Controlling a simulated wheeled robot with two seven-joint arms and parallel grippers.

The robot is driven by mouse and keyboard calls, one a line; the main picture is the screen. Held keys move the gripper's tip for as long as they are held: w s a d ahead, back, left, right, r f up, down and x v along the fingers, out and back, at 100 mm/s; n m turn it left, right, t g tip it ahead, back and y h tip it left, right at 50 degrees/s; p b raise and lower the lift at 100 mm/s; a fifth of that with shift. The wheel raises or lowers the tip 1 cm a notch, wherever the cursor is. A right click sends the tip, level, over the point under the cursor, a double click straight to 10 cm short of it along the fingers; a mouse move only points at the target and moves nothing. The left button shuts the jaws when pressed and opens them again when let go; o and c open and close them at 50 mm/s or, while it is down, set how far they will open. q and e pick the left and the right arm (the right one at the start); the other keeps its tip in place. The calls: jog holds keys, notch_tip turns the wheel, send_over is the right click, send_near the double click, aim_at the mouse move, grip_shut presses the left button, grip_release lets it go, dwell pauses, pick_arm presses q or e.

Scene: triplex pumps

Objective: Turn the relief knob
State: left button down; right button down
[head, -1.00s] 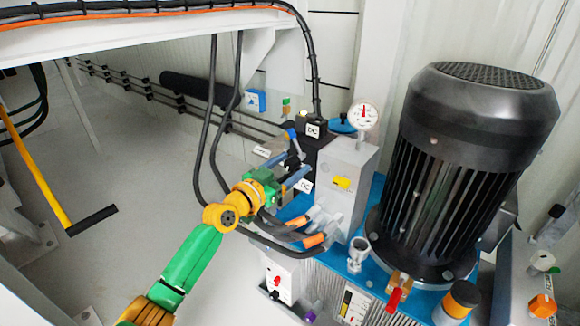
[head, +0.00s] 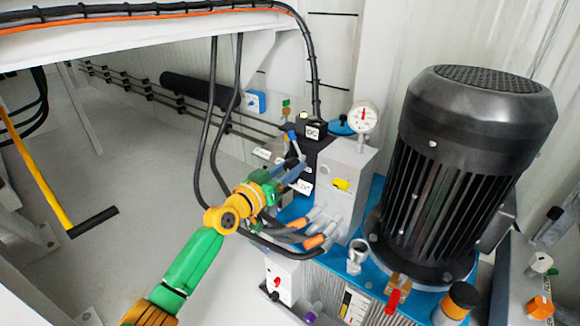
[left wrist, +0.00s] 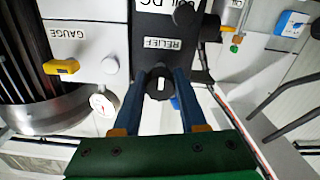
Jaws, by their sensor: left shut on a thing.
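The relief knob (left wrist: 159,84) is a dark round knob with a white mark on its face, below the RELIEF label (left wrist: 163,44) in the left wrist view. My left gripper (left wrist: 161,82) has its blue fingers on either side of the knob and is shut on it. In the head view my left gripper (head: 296,168) reaches the dark valve block (head: 317,137) beside the grey gauge block. The fingers mostly hide the knob there. My right gripper is in neither view.
A pressure gauge (head: 363,117) and a yellow knob (head: 342,184) are on the grey block. A large black motor (head: 470,150) stands to the right. Dark hoses (head: 213,130) hang close to my left wrist, and orange-banded hose fittings (head: 313,241) are just below it.

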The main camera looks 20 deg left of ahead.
pick_arm(q)
jog(key=shift+n, duration=0.5)
jog(key=n+p, duration=0.1)
jog(key=n, duration=0.2)
jog(key=shift+d+n+p, duration=0.1)
jog(key=shift+n+p, duration=0.2)
jog(key=shift+n, duration=1.4)
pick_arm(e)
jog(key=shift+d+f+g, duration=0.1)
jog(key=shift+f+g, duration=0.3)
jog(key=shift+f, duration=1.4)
pick_arm(q)
jog(key=shift+n, duration=0.3)
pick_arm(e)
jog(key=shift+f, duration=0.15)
pick_arm(q)
jog(key=shift+c, duration=2.2)
grip_release()
